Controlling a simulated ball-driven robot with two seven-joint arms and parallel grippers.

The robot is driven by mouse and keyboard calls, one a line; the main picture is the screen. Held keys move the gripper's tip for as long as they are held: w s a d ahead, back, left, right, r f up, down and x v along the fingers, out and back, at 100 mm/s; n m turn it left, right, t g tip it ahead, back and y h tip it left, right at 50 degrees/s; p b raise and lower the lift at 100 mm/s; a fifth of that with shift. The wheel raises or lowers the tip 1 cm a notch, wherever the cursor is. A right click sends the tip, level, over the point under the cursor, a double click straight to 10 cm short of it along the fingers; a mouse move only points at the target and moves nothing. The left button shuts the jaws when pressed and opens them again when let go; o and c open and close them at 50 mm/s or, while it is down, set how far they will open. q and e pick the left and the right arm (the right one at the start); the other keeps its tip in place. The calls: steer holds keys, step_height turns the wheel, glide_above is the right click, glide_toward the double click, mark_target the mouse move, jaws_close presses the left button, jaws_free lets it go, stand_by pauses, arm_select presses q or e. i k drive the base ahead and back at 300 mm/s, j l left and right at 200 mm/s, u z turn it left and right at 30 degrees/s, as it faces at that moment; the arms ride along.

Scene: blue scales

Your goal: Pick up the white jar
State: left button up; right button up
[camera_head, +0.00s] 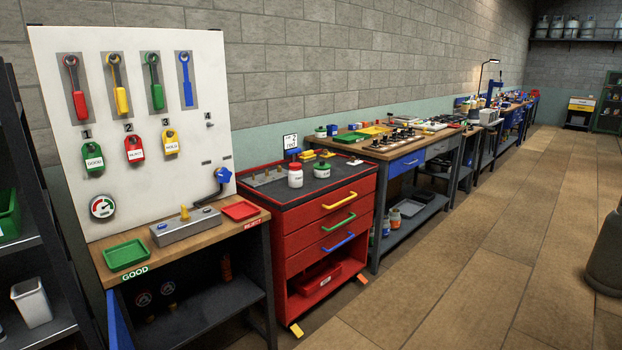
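A white jar (295,178) with a red lid stands upright on the top of a red drawer cabinet (325,207), near its front left part. A second jar (322,171) with a green lid stands to its right on the same dark top. Another small white jar (395,219) with an orange lid is on the lower shelf of the workbench behind. Neither of my grippers shows in this view.
Left of the cabinet, a wooden bench holds a green tray (126,254), a grey block (185,227) and a red tray (240,210) before a white tool board (140,130). Workbenches (415,147) run along the wall. The floor (450,260) at right is open, except a dark rounded object (606,255).

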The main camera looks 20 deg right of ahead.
mark_target(294, 177)
steer(key=i+l, duration=0.1)
steer(key=l, duration=0.25)
steer(key=i+l, duration=0.1)
steer(key=l, duration=0.2)
steer(key=i+l+u, duration=0.1)
steer(key=l, duration=0.25)
steer(key=i+l, duration=0.1)
steer(key=l, duration=0.25)
